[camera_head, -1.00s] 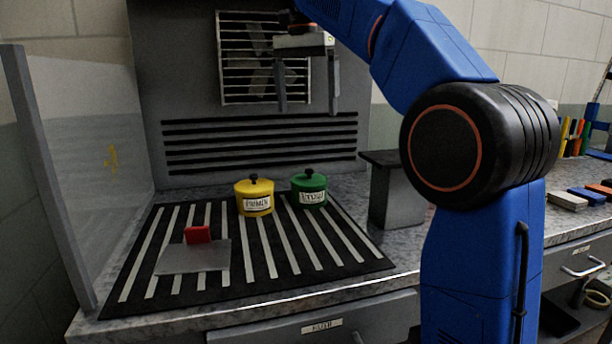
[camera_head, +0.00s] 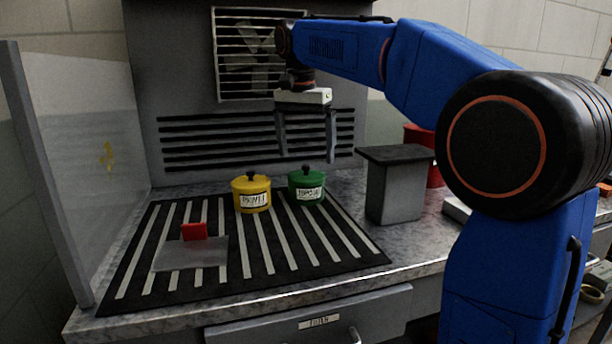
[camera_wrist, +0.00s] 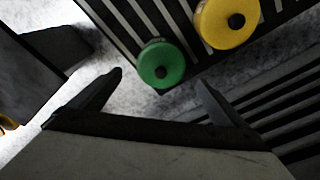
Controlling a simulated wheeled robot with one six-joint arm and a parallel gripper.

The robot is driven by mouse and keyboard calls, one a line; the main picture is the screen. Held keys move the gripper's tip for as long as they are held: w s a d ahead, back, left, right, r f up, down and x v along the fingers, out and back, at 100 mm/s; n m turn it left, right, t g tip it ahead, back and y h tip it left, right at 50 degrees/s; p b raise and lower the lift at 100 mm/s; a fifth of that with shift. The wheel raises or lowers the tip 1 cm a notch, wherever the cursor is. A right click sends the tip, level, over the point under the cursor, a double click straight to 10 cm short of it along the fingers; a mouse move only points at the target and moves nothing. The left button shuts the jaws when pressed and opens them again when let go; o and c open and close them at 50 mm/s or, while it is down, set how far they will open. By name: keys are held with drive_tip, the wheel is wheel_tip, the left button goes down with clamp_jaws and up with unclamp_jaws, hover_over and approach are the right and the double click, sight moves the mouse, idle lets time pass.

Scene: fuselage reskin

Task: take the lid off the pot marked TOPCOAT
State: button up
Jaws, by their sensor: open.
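Two lidded pots stand side by side on the striped mat. The yellow pot (camera_head: 251,197) is on the left and the green pot (camera_head: 306,188) on the right. Each has a flat lid with a dark knob and a white label; the lettering is too blurred to read surely. Both lids are on. My gripper (camera_head: 307,158) is open and empty, pointing down above the green pot. In the wrist view the green pot (camera_wrist: 161,66) lies just beyond and between the fingertips (camera_wrist: 160,78), and the yellow pot (camera_wrist: 227,22) is farther up and right.
The striped mat (camera_head: 300,264) also bears a translucent sheet (camera_head: 188,256) with a red block (camera_head: 194,231) at its back edge. A grey block-like stand (camera_head: 396,190) is right of the green pot, with a red object partly hidden behind it. A vented wall (camera_head: 190,142) rises behind.

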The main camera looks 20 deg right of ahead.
sight(306, 166)
wheel_tip(306, 166, down, 4)
drive_tip(key=shift+w+f, duration=0.1)
drive_tip(key=c, duration=1.1)
